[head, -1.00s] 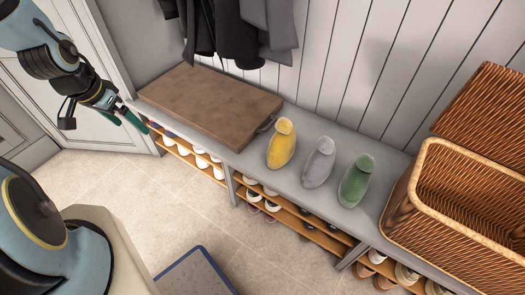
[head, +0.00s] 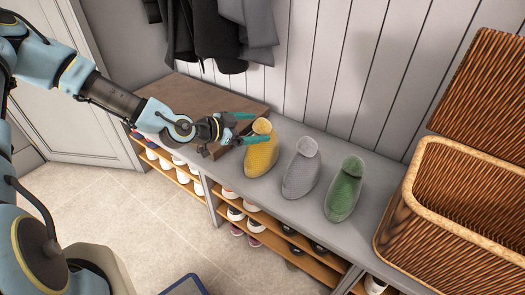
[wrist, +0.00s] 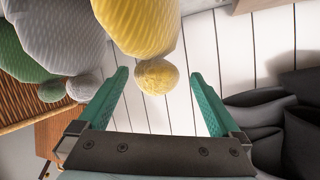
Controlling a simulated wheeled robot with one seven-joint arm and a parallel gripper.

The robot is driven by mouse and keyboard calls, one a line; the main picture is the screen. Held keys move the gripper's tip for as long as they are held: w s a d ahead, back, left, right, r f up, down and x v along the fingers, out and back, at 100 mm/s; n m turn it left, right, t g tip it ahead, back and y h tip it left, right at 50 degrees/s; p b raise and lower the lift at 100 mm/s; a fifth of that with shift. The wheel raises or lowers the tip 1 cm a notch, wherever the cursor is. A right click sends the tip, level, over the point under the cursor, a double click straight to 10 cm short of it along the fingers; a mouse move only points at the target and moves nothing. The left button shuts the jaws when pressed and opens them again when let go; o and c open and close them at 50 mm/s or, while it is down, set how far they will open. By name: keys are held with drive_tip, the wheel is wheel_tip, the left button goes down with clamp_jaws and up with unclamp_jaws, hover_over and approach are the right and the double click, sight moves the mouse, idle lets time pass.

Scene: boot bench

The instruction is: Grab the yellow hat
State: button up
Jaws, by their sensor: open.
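The yellow knitted hat (head: 261,155) with a round pompom stands on the grey bench top, leftmost of a row of three hats. In the wrist view the yellow hat (wrist: 140,22) is upside down at the top, its pompom (wrist: 156,76) between and just beyond my fingertips. My gripper (head: 240,127) has teal fingers and is open and empty, beside the upper left of the yellow hat in the head view. In the wrist view my gripper (wrist: 158,80) shows its fingers spread apart. I cannot tell whether a finger touches the hat.
A grey hat (head: 301,168) and a green hat (head: 343,190) stand to the right. A wicker basket (head: 440,205) with its lid up is at the far right. A brown board (head: 190,93) lies on the bench behind my arm. Dark coats (head: 215,35) hang above. Shoes fill the shelves below.

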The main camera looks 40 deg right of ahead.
drive_tip(key=shift+x, duration=3.1)
drive_tip(key=shift+s+r, duration=0.15)
drive_tip(key=shift+s, duration=0.05)
clamp_jaws()
